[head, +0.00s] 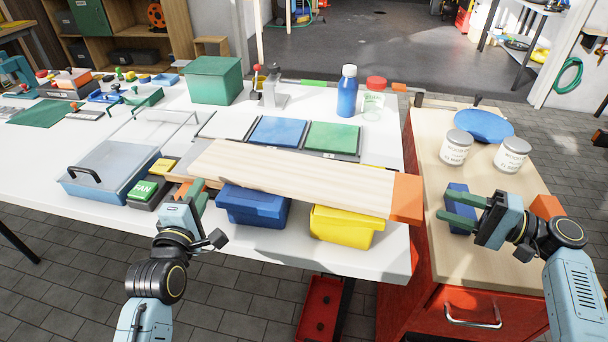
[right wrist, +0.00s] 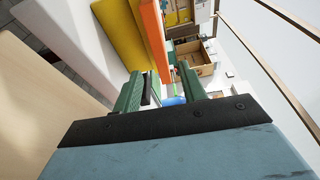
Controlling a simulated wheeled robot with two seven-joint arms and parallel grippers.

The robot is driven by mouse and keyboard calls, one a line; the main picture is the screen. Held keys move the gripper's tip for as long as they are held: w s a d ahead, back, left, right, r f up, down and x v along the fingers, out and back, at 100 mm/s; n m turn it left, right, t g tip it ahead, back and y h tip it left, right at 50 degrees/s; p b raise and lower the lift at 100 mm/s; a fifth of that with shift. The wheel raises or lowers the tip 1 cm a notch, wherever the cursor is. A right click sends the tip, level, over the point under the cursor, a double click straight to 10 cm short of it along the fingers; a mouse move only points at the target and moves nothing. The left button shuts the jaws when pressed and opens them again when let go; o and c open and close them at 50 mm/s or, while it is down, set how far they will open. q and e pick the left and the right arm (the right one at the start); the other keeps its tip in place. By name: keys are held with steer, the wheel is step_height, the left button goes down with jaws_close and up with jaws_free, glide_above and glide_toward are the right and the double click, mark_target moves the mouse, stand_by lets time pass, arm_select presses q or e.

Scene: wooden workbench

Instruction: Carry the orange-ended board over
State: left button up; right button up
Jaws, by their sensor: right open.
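The pale wooden board (head: 290,176) lies slantwise across the front of the white table, over a blue bin (head: 252,207) and a yellow bin (head: 342,226). Its orange end (head: 407,198) is at the right, by the table's edge. My left gripper (head: 188,190) is at the board's left end; its fingers are partly hidden, so I cannot tell whether it grips the board. My right gripper (head: 440,206) is open and empty, a little right of the orange end and pointing toward it. In the right wrist view, the orange end (right wrist: 152,35) shows ahead of the green fingers.
The wooden-topped red cabinet (head: 435,150) stands right of the table across a narrow gap. It bears two jars (head: 456,147), a blue disc (head: 484,125) and a blue block (head: 458,212). A lidded tray (head: 110,172) and a green-topped FAN box (head: 143,190) sit near the left gripper.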

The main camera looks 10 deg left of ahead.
mark_target(213, 164)
arm_select(q)
steer(key=w, duration=0.6)
steer(key=w+a, duration=0.1)
steer(key=w, duration=0.2)
steer(key=shift+w+a+f, duration=0.1)
steer(key=shift+w+f, duration=0.1)
steer(key=shift+w, duration=0.05)
arm_select(e)
steer(key=x, duration=0.9)
steer(key=shift+w+a, duration=0.15)
steer(key=shift+a, duration=0.15)
arm_select(q)
jaws_close()
arm_select(e)
steer(key=c, duration=0.6)
jaws_close()
